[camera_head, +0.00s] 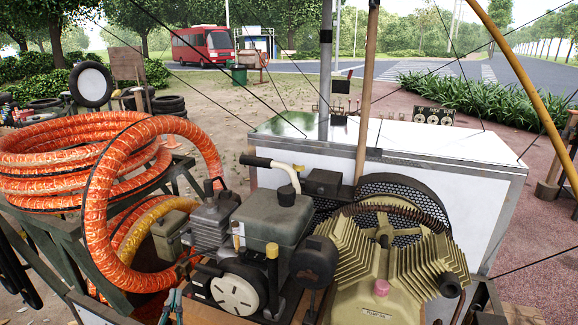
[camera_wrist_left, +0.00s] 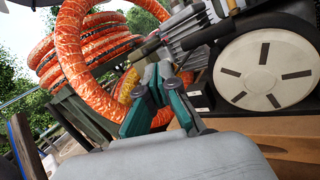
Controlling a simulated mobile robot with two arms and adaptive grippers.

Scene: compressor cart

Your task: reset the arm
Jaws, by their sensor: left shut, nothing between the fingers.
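My left gripper (camera_head: 173,303), with teal-sided fingers, is low in the head view, just left of the engine's white round cover (camera_head: 233,293). In the left wrist view the gripper (camera_wrist_left: 158,75) is shut and empty, its fingertips pointing up toward the orange hose and the engine's grey parts. The white cover (camera_wrist_left: 268,72) is to the right of the fingers there. Whether the fingertips touch anything cannot be told. My right gripper is not in view.
A coiled orange hose (camera_head: 100,200) stands left of the engine (camera_head: 275,218). A ribbed compressor pump (camera_head: 385,275) is at the right front. Behind it is a white-topped box (camera_head: 430,140) with upright poles. Open ground lies behind, with a red bus (camera_head: 203,45) far off.

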